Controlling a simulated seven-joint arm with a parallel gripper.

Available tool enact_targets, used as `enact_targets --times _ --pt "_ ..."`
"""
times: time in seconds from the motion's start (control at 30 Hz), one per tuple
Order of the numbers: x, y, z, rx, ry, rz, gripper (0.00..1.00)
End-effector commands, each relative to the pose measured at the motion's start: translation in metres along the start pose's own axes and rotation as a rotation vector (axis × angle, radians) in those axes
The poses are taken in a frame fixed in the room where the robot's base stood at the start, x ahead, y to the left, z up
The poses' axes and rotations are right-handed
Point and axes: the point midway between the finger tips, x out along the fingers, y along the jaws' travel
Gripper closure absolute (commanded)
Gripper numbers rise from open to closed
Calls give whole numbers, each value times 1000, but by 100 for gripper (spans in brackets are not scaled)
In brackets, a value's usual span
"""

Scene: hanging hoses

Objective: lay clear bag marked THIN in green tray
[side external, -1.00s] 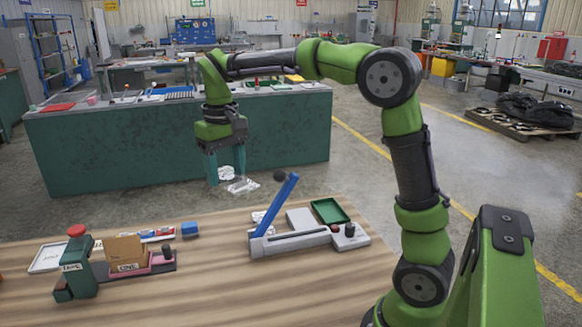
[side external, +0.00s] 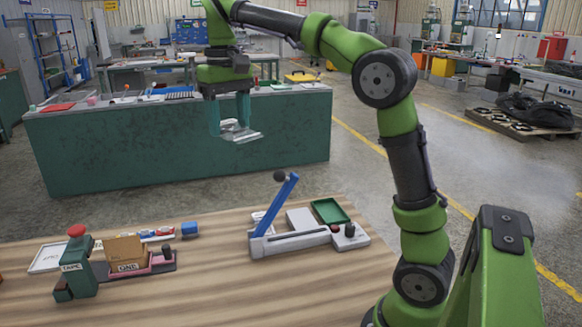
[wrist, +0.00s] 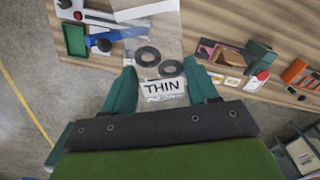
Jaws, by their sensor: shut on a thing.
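My gripper (side external: 231,118) is shut on the clear bag (side external: 240,132) and holds it in the air, above and beyond the far edge of the wooden table. In the wrist view the bag's white label (wrist: 163,89) reads THIN and sits between my two fingers, and two dark rings (wrist: 148,56) show at the bag. The green tray (side external: 330,211) lies on the table at the right, behind the blue-handled device; it looks empty. It also shows at the upper left in the wrist view (wrist: 75,40).
A device with a raised blue lever (side external: 275,205) and grey base stands just in front of the tray. The table's front middle is clear.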

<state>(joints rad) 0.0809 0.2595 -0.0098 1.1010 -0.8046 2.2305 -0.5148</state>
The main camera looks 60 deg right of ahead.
Motion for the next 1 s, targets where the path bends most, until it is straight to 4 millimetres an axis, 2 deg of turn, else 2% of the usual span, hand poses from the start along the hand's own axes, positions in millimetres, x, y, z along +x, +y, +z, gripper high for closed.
enact_targets --times 0.27,0.4,0.5,0.8,1.0 --pt "-6 82 32 153 3 12 76" --pt "-5 126 61 246 2 9 76" --pt "-2 149 82 303 -1 5 76" --pt "10 190 130 421 -5 -12 76" --pt "47 188 128 411 -10 -10 76"
